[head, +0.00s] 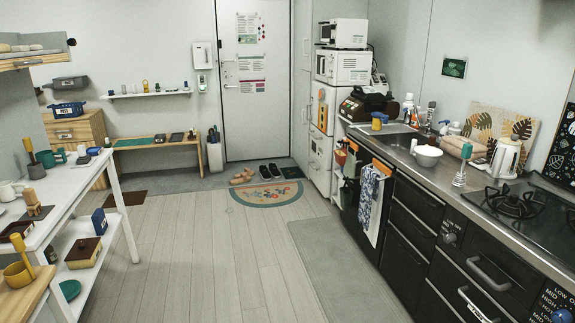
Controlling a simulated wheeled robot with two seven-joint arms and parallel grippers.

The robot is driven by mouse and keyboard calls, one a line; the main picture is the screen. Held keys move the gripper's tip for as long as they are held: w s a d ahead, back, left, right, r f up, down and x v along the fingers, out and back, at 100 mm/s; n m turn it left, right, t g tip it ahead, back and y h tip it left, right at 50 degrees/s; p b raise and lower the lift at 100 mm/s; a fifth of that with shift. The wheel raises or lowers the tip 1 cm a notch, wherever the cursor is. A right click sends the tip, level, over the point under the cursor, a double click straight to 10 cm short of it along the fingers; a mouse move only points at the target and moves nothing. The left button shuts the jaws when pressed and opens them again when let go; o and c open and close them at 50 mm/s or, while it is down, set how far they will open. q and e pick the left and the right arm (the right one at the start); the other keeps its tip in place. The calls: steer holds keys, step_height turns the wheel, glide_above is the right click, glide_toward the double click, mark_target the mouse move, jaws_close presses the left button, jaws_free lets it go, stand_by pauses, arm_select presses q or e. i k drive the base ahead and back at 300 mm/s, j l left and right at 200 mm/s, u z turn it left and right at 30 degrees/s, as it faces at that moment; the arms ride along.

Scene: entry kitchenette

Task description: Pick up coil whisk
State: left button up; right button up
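A slim upright utensil (460,170) with a pale bluish lower end stands at the front edge of the right-hand counter, left of the stove. It may be the coil whisk, but it is too small to tell for sure. No other thing in view is clearly a coil whisk. Neither of my grippers shows in the head view.
The steel counter (432,178) on the right holds a white bowl (428,156), a kettle (505,158) and a gas stove (515,203). A white shelf table (75,193) with several small items stands left. The wooden floor (215,255) between them is clear.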

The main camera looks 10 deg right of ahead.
mark_target(466, 149)
steer(key=i+z, duration=0.35)
steer(key=i+j+z, duration=0.1)
steer(key=i+z, duration=0.25)
steer(key=i, duration=0.15)
steer(key=i+j+z, duration=0.35)
steer(key=i+z, duration=0.25)
steer(key=z, duration=0.15)
steer(key=i+j+z, duration=0.2)
steer(key=z, duration=0.15)
steer(key=i+j+z, duration=0.2)
steer(key=z, duration=0.2)
steer(key=i+j+z, duration=0.25)
steer(key=z, duration=0.15)
steer(key=i+j+z, duration=0.25)
steer(key=j, duration=0.2)
steer(key=j+z, duration=0.25)
steer(key=j, duration=0.2)
steer(key=i+j+z, duration=0.2)
steer(key=j, duration=0.3)
steer(key=k, duration=0.05)
